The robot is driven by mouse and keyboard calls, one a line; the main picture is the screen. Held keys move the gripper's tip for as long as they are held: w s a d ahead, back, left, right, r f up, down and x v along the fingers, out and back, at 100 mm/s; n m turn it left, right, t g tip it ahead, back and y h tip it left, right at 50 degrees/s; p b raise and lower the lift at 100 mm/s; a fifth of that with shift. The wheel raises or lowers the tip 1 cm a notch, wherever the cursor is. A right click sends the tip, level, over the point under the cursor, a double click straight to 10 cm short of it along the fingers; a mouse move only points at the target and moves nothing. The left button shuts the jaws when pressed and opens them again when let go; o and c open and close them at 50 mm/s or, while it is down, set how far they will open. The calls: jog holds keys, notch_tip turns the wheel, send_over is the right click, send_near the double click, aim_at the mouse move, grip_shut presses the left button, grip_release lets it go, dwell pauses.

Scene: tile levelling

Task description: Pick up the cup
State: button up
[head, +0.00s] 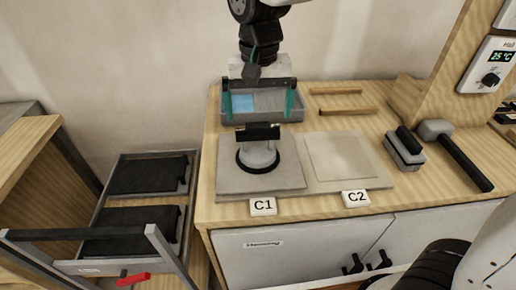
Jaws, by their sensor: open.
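The cup (258,153), a grey suction cup with a black ring at its base and a black bar on top, stands upright on the grey tile at C1 (229,181). My gripper (259,113) points down with its two teal fingers wide apart. Its fingertips show just above the black bar in the picture, one towards each side. Nothing is held between them. The gap in height and depth between the fingers and the cup cannot be told from this view.
A grey tray (290,116) with a blue item lies behind the cup. Tile C2 (340,157) lies to the right. Two wooden sticks (348,111), a grey-black block (404,150) and a mallet (462,160) lie further right. A rack with black pads (148,174) stands left of the bench.

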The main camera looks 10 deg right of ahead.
aim_at(258, 125)
notch_tip(258, 125, down, 7)
jog(key=shift+a+f, duration=0.15)
jog(key=shift+f, duration=0.05)
jog(key=shift+c, duration=0.3)
jog(key=c, duration=0.7)
jog(key=shift+c, duration=0.2)
jog(key=shift+r, duration=0.2)
